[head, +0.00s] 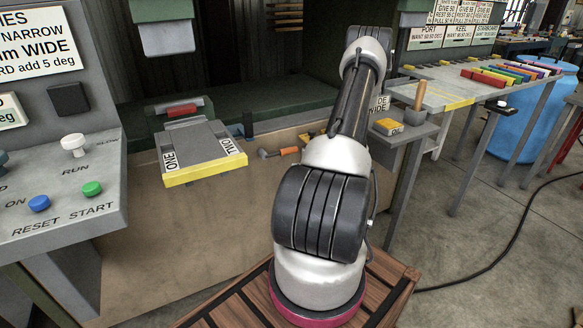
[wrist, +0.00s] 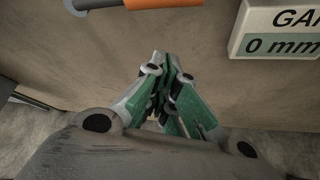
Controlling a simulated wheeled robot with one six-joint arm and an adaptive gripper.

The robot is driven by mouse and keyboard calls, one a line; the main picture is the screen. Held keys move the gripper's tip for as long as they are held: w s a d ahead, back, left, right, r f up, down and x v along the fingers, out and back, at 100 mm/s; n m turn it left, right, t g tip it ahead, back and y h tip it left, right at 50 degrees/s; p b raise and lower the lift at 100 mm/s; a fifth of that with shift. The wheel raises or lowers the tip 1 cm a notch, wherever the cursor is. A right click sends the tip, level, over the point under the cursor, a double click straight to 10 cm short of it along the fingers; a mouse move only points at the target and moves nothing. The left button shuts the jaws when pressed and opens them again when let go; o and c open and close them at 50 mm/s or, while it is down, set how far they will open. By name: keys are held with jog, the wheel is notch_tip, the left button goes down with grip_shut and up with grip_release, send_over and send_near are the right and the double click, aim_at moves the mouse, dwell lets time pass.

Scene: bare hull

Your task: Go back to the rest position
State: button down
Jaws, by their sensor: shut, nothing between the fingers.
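My gripper (wrist: 168,60) shows in the wrist view, with its green and grey fingers pressed together and nothing between them. It hangs in front of a plain brown panel (wrist: 130,70) and touches nothing that I can see. In the head view my arm stands upright, bent over at the top and reaching away from me. The gripper itself is hidden behind the arm there.
A gauge box (wrist: 275,32) reading "0 mm" and an orange-handled tool (wrist: 160,3) are near the gripper. A grey tray (head: 205,150) marked ONE and TWO juts out left of my arm. A control panel (head: 65,190) stands at far left.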

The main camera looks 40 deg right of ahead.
jog(key=a+v, duration=0.1)
jog(key=v, duration=0.5)
jog(key=shift+a, duration=0.2)
jog(key=shift+w+r, duration=0.1)
jog(key=s+a+n+g+y, duration=0.1)
jog(key=s+a+n+y, duration=0.35)
jog(key=a+n, duration=0.3)
jog(key=s+a+r+n+g+y, duration=0.4)
jog(key=s+a+r+n+g, duration=0.45)
jog(key=a+r+n, duration=0.45)
jog(key=s+a+r+n+g+h, duration=0.1)
jog(key=s+r+n+g+h, duration=0.35)
jog(key=r+n, duration=1.1)
jog(key=a+r+n+t+h, duration=0.3)
jog(key=a+r+n+t, duration=0.2)
jog(key=a+r+n, duration=0.1)
jog(key=shift+a+r+t+h, duration=0.4)
jog(key=shift+a+r, duration=0.35)
jog(key=shift+r, duration=0.15)
